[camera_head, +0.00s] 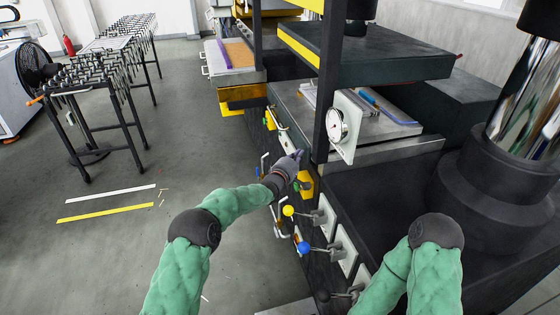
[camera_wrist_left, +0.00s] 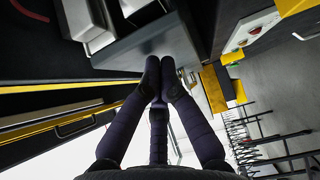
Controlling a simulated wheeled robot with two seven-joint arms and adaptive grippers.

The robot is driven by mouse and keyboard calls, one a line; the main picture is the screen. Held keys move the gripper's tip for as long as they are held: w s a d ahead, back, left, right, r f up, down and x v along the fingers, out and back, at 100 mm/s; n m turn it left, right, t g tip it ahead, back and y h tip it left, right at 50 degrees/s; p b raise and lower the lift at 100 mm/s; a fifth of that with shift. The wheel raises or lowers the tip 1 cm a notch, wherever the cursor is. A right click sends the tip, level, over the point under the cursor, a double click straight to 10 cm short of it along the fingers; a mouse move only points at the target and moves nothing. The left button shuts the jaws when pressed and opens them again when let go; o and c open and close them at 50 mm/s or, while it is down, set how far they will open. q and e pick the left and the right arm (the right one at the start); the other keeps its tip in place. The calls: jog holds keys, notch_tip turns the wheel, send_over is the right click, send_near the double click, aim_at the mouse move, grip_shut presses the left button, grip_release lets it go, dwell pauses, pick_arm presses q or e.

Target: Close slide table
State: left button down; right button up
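The near slide table (camera_head: 300,112) shows in the head view as a grey slab in the dark machine, under the raised black and yellow block. Its left end carries a pale handle (camera_head: 278,118) and lies roughly level with the machine's front. My left gripper (camera_head: 296,155) is at this front, just below the slab's edge. In the left wrist view the gripper's dark fingertips (camera_wrist_left: 160,65) are together with nothing visible between them, in front of a grey slab face (camera_wrist_left: 150,42). I cannot tell whether they touch it.
A far table (camera_head: 235,53) with a tan top sticks out from another machine. A white gauge plate (camera_head: 343,127) stands beside the near slab. Levers with yellow (camera_head: 288,211) and blue (camera_head: 304,247) knobs project from the front. The floor (camera_head: 120,235) left is mostly clear.

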aim_at(307, 155)
pick_arm(q)
jog(key=d, duration=0.1)
jog(key=w+d, duration=0.1)
jog(key=d, duration=0.1)
jog(key=shift+d, duration=0.2)
jog(key=shift+w+d+r+b, duration=0.1)
jog(key=shift+w+d+b, duration=0.05)
jog(key=shift+d+b, duration=0.2)
